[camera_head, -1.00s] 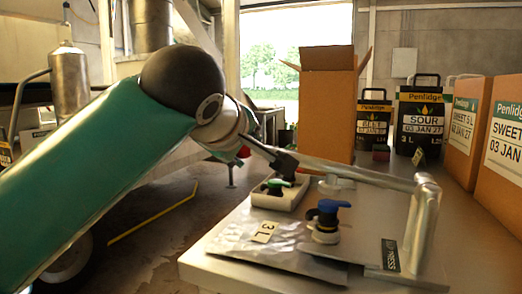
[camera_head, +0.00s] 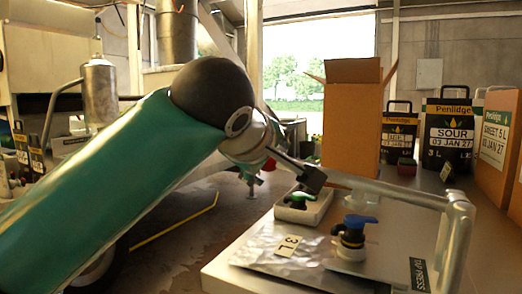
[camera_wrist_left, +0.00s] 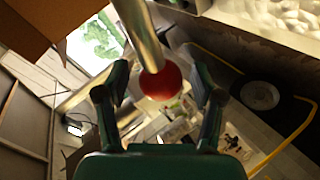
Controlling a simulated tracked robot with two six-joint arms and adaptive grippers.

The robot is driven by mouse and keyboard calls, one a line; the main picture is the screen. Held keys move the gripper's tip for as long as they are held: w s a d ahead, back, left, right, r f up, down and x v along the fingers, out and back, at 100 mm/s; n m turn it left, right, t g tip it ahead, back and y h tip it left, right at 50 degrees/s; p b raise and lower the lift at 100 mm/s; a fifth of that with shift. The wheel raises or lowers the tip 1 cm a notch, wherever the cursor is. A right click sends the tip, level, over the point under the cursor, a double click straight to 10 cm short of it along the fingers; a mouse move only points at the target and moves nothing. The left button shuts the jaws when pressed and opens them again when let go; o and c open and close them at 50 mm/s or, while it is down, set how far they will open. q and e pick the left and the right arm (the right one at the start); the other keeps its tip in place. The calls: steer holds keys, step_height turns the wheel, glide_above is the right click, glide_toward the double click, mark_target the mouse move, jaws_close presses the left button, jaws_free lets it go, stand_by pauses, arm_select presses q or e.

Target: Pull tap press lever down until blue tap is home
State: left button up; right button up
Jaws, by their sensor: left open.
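The tap press lever (camera_head: 385,187) is a grey metal bar running left from the press frame (camera_head: 455,235) at the right. It is close to level above the bench. Its red knob (camera_wrist_left: 161,82) sits between the fingers of my left gripper (camera_wrist_left: 160,88), which are apart with gaps on both sides. In the head view my left gripper (camera_head: 298,174) is at the lever's left end, partly hidden by its own arm. The blue tap (camera_head: 357,222) stands upright on its black fitting at the silver 3 L pouch (camera_head: 285,252), below the lever. My right gripper is not in view.
A white tray (camera_head: 318,211) with a green tap (camera_head: 300,199) stands behind the pouch on the bench (camera_head: 215,268). An open cardboard box (camera_head: 352,125), black SOUR container (camera_head: 447,135) and SWEET box (camera_head: 495,138) stand behind. Open floor lies left of the bench.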

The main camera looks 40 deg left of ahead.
arm_select(q)
steer(key=v, duration=1.1)
steer(key=shift+s, duration=0.15)
